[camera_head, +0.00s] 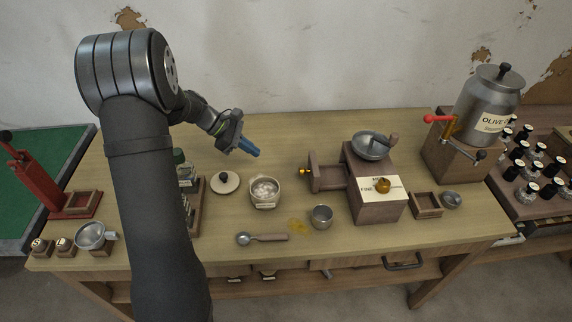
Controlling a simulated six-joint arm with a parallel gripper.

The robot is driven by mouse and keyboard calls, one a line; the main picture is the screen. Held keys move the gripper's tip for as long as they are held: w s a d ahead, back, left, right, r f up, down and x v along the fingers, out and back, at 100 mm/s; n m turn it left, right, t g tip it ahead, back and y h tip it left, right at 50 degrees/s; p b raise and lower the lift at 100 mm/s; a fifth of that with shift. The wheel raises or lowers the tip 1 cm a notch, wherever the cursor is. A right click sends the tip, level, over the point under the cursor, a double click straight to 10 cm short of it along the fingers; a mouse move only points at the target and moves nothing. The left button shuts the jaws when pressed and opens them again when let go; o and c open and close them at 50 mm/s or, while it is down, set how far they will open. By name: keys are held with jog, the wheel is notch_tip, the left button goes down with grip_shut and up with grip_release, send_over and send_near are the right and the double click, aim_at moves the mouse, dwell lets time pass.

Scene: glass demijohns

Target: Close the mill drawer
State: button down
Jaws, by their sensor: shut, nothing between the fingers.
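The mill (378,207) is a wooden box with a metal bowl (371,146) and crank on top and a label on its sloped face. Its drawer (328,176) sticks out from the left side, pulled open, with a small brass knob (304,171) at its left end. My gripper (254,152) is shut and empty. It is in the air to the left of the drawer knob and apart from it, with its blue fingertips pointing right and down.
A labelled crock (265,190), a round lid (225,182), a metal cup (321,216) and a scoop (262,238) stand left of and before the mill. A small wooden tray (426,205) and an olive oil can (488,108) are to its right. The table behind the drawer is clear.

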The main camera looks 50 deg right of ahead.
jog(key=x, duration=1)
jog(key=shift+s, duration=0.1)
jog(key=shift+s+d, duration=0.75)
jog(key=shift+s, duration=0.2)
jog(key=shift+s+d, duration=0.45)
jog(key=shift+s, duration=0.1)
